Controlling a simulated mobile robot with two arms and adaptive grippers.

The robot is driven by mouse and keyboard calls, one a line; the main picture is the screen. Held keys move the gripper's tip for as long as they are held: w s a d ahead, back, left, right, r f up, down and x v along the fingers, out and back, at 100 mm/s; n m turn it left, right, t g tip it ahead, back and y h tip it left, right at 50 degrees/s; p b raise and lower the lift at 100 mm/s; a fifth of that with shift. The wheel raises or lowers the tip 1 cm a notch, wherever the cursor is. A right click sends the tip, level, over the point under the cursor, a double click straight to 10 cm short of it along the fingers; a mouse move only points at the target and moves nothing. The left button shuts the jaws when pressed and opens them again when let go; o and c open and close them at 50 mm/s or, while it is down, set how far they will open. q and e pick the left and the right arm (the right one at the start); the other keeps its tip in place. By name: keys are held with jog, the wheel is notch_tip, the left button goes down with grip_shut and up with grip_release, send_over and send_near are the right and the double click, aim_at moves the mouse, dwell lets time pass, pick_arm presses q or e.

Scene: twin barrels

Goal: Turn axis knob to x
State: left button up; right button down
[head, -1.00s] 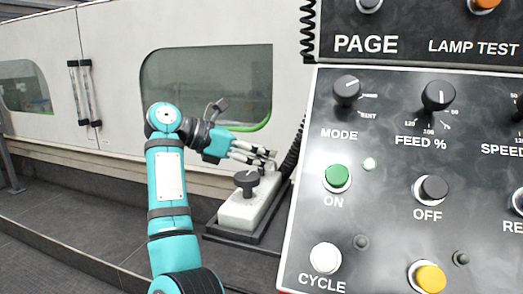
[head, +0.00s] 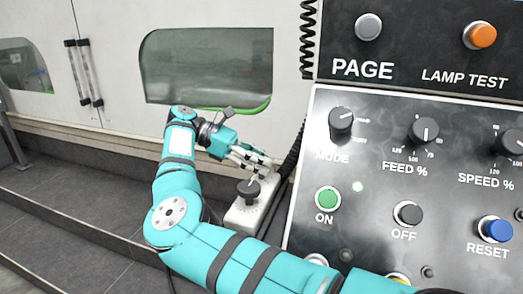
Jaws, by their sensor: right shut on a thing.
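A small pale pendant box (head: 238,217) stands low in front of the machine, left of the big control panel. A dark knob (head: 249,188) with a light pointer line sits on its near half. My right gripper (head: 266,166) is at the far end of the box, beyond that dark knob. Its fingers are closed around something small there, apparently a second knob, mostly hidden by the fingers. I cannot read axis marks on the box or tell where the held knob points. My left gripper is not in view.
The control panel (head: 385,172) with MODE, FEED and SPEED knobs and several buttons fills the right side. The machine wall (head: 110,72) with a window (head: 205,65) stands behind. A coiled cable (head: 307,38) hangs beside the panel. Grey floor is free at left.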

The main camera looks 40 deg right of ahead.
dwell(0.3)
jog(key=c, duration=1.1)
grip_release()
notch_tip(320, 180, up, 8)
jog(key=shift+f, duration=0.1)
jog(key=shift+s+r, duration=0.15)
jog(key=shift+r, duration=0.9)
jog(key=shift+w, duration=0.2)
